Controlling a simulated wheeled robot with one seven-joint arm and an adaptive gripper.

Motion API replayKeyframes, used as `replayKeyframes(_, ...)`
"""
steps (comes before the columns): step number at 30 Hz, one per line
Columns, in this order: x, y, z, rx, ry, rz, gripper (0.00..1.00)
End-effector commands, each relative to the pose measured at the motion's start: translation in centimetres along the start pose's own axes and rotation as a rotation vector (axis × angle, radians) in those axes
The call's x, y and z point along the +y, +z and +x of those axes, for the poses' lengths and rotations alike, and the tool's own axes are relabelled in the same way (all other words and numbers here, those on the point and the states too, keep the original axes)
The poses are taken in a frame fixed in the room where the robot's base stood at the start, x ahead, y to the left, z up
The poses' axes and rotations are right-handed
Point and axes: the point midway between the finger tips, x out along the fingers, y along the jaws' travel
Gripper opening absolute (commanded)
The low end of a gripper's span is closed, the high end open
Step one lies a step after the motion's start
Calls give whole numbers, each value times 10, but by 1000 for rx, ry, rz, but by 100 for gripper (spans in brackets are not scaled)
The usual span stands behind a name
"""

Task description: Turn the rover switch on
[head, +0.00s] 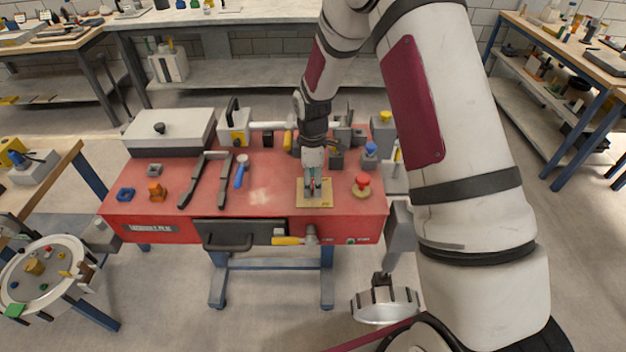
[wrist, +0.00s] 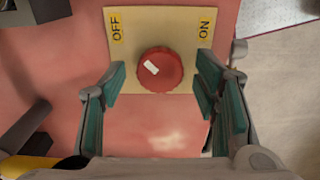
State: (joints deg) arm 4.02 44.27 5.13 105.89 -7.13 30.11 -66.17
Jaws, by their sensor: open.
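The rover switch is a round red knob (wrist: 160,80) on a beige plate (wrist: 180,22) in the wrist view. The plate reads OFF at its upper left and ON at its upper right. A white mark on the knob sits left of its centre, on the OFF side. My gripper (wrist: 161,72) is open, with one green-padded finger on each side of the knob and gaps between pads and knob. In the head view, my gripper (head: 313,182) points down over the beige plate (head: 325,200) at the red bench's front right; it mostly hides the knob.
A red mushroom button (head: 361,181) stands right of the plate on the red bench (head: 265,200). A blue-handled tool (head: 241,172) and dark bars (head: 222,180) lie to the left. A grey box (head: 170,132) and several fixtures line the back. Bare bench lies left of the plate.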

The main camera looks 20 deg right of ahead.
Motion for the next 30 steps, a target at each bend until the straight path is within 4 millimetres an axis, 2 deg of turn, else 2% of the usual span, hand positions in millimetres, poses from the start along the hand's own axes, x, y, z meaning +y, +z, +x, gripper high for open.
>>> replayKeyframes(9,0,0,3,0,0,0,56)
replayKeyframes(11,0,0,3,0,0,0,44)
replayKeyframes(15,0,0,3,0,0,0,13)
replayKeyframes(16,0,0,3,0,0,0,8)
replayKeyframes(24,0,0,3,0,0,14,8)
replayKeyframes(30,1,0,3,0,0,89,8)
